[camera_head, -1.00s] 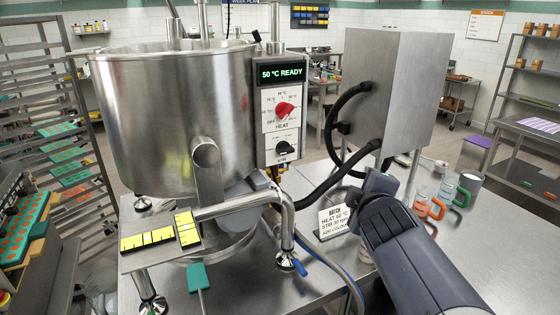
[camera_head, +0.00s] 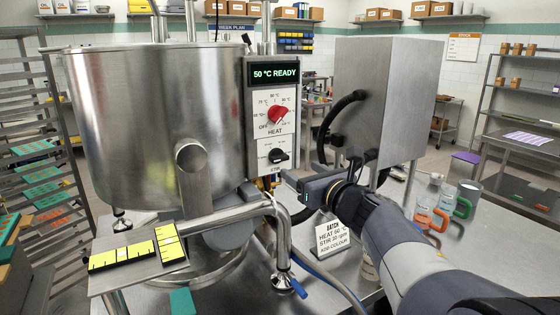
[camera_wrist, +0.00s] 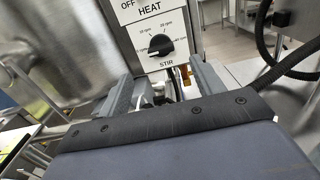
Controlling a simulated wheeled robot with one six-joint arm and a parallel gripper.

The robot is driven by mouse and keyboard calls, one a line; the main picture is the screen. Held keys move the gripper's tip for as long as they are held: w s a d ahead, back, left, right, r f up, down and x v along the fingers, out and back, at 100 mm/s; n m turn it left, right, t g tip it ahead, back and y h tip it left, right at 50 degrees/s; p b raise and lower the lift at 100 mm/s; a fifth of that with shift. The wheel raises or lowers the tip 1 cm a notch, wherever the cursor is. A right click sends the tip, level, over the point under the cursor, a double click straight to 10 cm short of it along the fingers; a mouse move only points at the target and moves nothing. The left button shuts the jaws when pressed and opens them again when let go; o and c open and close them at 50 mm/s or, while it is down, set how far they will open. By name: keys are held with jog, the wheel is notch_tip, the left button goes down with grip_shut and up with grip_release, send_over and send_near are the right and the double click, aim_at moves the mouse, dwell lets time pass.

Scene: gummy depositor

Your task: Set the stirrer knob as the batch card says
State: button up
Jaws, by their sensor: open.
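The stirrer knob (camera_head: 278,156) is black and sits under the red heat knob on the panel. In the wrist view the stirrer knob (camera_wrist: 159,45) has its white mark toward the lower left, with 10 rpm and 20 rpm labels above it. The batch card (camera_head: 332,237) stands on the table; its small print seems to read heat 60 °C, stir 30 rpm, add colour. My gripper (camera_head: 287,179) is just below and right of the knob, apart from it. Its two fingers (camera_wrist: 165,88) are spread and empty, below the knob in the wrist view.
The red heat knob (camera_head: 278,115) and the display (camera_head: 274,73) reading 50 °C READY are above. The steel kettle (camera_head: 155,125) fills the left. A pipe (camera_head: 235,215) runs below the panel. A steel box (camera_head: 385,100) with black hoses stands right. Jugs (camera_head: 425,210) stand at the right.

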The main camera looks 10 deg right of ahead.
aim_at(282, 158)
jog(key=p+x, duration=0.1)
jog(key=x, duration=0.8)
jog(key=shift+w+a+p, duration=0.1)
jog(key=shift+w+p, duration=0.15)
jog(key=shift+p, duration=0.1)
jog(key=c, duration=1)
